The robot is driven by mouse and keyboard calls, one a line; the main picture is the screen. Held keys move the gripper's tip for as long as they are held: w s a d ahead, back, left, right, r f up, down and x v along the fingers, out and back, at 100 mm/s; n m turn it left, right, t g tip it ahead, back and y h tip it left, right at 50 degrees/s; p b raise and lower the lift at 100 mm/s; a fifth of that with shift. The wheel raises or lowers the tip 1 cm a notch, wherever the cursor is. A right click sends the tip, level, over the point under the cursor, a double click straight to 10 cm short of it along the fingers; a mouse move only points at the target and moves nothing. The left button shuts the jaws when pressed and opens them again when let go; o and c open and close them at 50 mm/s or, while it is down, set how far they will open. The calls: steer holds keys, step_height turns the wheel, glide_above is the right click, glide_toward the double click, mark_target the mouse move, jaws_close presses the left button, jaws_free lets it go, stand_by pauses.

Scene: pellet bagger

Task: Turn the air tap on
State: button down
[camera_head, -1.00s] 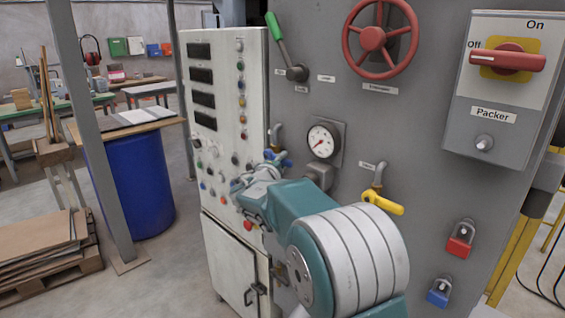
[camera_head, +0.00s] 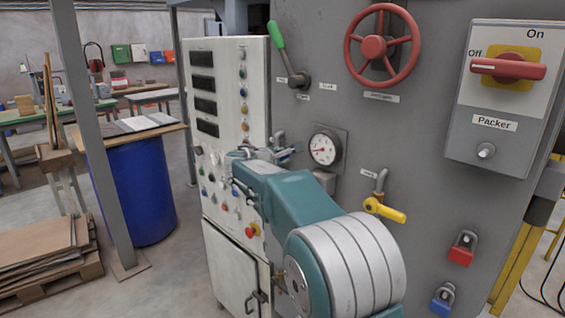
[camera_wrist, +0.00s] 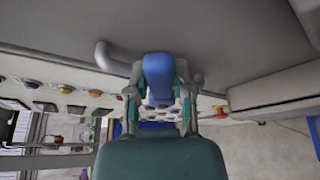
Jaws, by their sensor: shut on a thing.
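The tap with the blue handle (camera_wrist: 158,78) shows in the wrist view, between the two fingers of my gripper (camera_wrist: 160,100). Its bent grey pipe (camera_wrist: 108,57) meets the grey panel. In the head view my gripper (camera_head: 275,153) is at this tap, left of the pressure gauge, and hides most of the handle. My gripper is shut on the blue handle. A second tap, with a yellow handle (camera_head: 384,210), sits on a bent pipe right of and below the gauge. The small labels by the taps are too blurred to read.
The grey panel carries a round gauge (camera_head: 323,148), a red handwheel (camera_head: 382,45), a green-handled lever (camera_head: 285,52) and the Packer switch box (camera_head: 503,95). A white control cabinet (camera_head: 222,120) stands close left of my gripper. Red and blue padlocks hang at lower right.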

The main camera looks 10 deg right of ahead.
steer(key=shift+w+a+r+n+g, duration=0.25)
steer(key=shift+w+r+n+g, duration=0.2)
steer(key=shift+n, duration=0.4)
steer(key=shift+w+a+r+n+g, duration=0.35)
steer(key=shift+n+g, duration=0.2)
steer(key=shift+n, duration=0.3)
steer(key=shift+h, duration=0.3)
steer(key=shift+c, duration=2.4)
jaws_free()
steer(key=shift+w+d, duration=0.1)
steer(key=shift+w, duration=0.05)
steer(key=v, duration=1.2)
